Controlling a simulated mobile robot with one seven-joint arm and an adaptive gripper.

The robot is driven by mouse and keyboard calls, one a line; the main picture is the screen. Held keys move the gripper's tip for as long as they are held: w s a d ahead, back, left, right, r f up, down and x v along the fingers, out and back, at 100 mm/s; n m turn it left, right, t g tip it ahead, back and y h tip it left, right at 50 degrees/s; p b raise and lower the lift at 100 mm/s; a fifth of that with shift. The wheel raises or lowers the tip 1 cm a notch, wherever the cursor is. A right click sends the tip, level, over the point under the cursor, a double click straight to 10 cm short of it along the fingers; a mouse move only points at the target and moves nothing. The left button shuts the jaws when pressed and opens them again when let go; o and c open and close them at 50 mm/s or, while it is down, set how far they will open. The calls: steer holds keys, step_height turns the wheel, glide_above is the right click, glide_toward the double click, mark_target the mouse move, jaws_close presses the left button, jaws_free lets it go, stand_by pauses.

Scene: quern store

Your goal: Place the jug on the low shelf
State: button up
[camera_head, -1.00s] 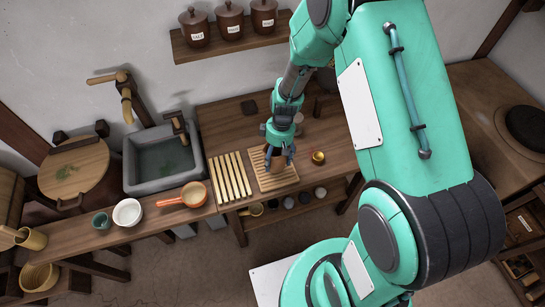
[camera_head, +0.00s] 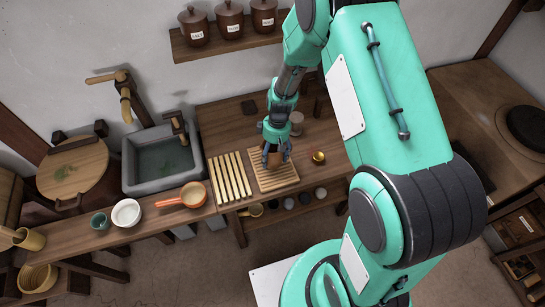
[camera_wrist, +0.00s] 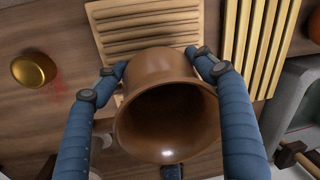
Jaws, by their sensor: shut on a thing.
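The jug (camera_wrist: 165,105) is brown and glossy, with its wide round mouth facing the wrist camera; no handle shows. My gripper (camera_wrist: 160,68) has its blue fingers on both sides of the jug. In the head view my gripper (camera_head: 273,156) is over the slatted wooden board on the worktop, with the jug mostly hidden by the fingers. I cannot tell whether the jug touches the board. The low shelf (camera_head: 300,210) runs under the worktop and holds several small dark and pale vessels.
The slatted board (camera_head: 275,184) lies beside pale wooden strips (camera_head: 229,177). A small brass cup (camera_head: 318,157) stands to the right of the gripper. The stone sink (camera_head: 160,160), an orange pan (camera_head: 192,195) and a white bowl (camera_head: 126,212) are to the left.

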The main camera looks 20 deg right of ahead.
steer(key=shift+f, duration=0.3)
steer(key=shift+f, duration=0.15)
steer(key=o, duration=1.5)
steer(key=shift+c, duration=0.2)
step_height(320, 180, up, 12)
steer(key=w+d+p, duration=0.1)
steer(key=p, duration=0.1)
steer(key=shift+d, duration=0.3)
